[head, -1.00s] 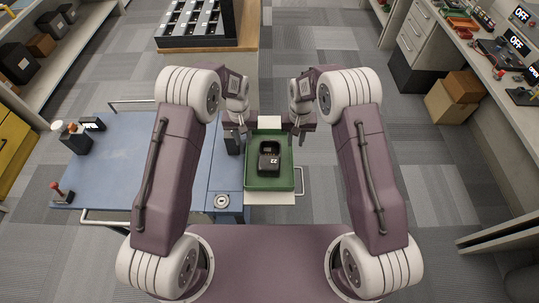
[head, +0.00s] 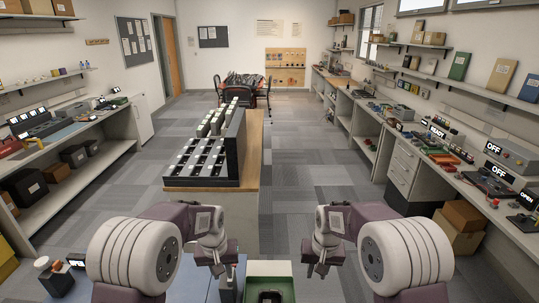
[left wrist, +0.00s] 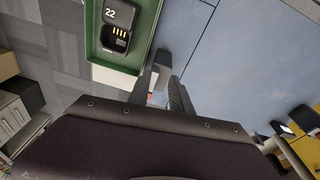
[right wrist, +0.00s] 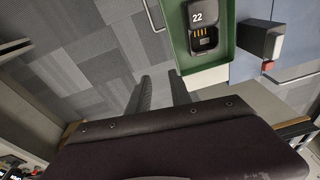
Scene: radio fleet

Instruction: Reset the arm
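My left gripper (head: 218,264) and right gripper (head: 320,264) hang at the lower middle of the head view, on either side of the green tray (head: 284,268). Both point down and away from me. In the left wrist view the fingers of my left gripper (left wrist: 160,88) stand apart with nothing held. In the right wrist view the fingers of my right gripper (right wrist: 160,86) are also apart and empty. A black device marked 22 (right wrist: 203,28) lies in the tray; it also shows in the left wrist view (left wrist: 119,22). The head view cuts off most of the tray.
A blue cart top (left wrist: 215,55) lies beside the tray, with a black upright block (right wrist: 262,38) near it. A wooden-topped counter with a black rack (head: 205,160) stands ahead. Workbenches line both sides. Grey floor (head: 325,160) is clear to the right of the counter.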

